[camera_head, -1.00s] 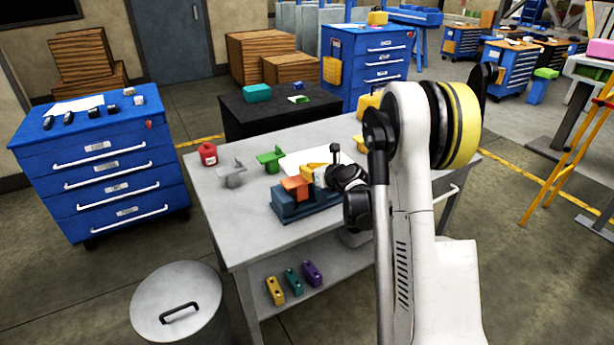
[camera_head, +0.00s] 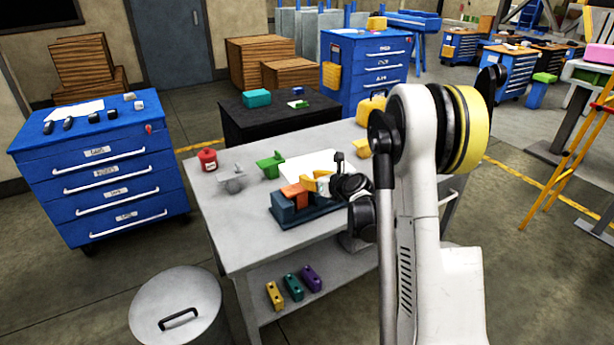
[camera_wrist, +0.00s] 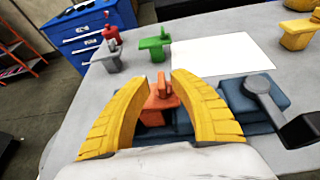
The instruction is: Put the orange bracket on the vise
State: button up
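The orange bracket (camera_head: 296,194) sits at the left part of the blue vise (camera_head: 312,212) on the grey workbench. In the wrist view the orange bracket (camera_wrist: 159,100) appears upright, with blue vise surface (camera_wrist: 238,98) beside and below it. My gripper (camera_head: 314,184) is just right of the bracket in the head view. In the wrist view its yellow fingers (camera_wrist: 157,82) stand apart on either side of the bracket, and it looks open. The lower part of the bracket is partly hidden by the fingers. The vise's dark handle (camera_wrist: 262,88) is at the right.
A white sheet (camera_head: 300,165) lies behind the vise. Yellow parts (camera_head: 371,107) stand at the right rear. The left front of the bench is clear.

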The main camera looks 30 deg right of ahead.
jog(key=a+p+v, duration=0.1)
jog(key=p+v, duration=0.1)
jog(key=v, duration=0.7)
jog(key=s+a+r+n+g+y, duration=0.1)
jog(key=s+a+r+n+g, duration=0.1)
jog(key=s+a+r+n, duration=0.45)
jog(key=s+a+r+n+g, duration=0.2)
jog(key=s+a+n, duration=0.2)
jog(key=a+n, duration=0.6)
jog(key=s+a+n+g+h, duration=0.1)
jog(key=s+a+n, duration=0.1)
jog(key=s+n, duration=0.7)
jog(key=s+a+n+g+h, duration=0.1)
jog(key=s+a+n, duration=0.1)
jog(key=s+n, duration=0.7)
jog(key=shift+a+r+n+g, duration=0.3)
jog(key=shift+a+r+n, duration=0.1)
jog(key=shift+n, duration=0.05)
jog(key=shift+c, duration=0.4)
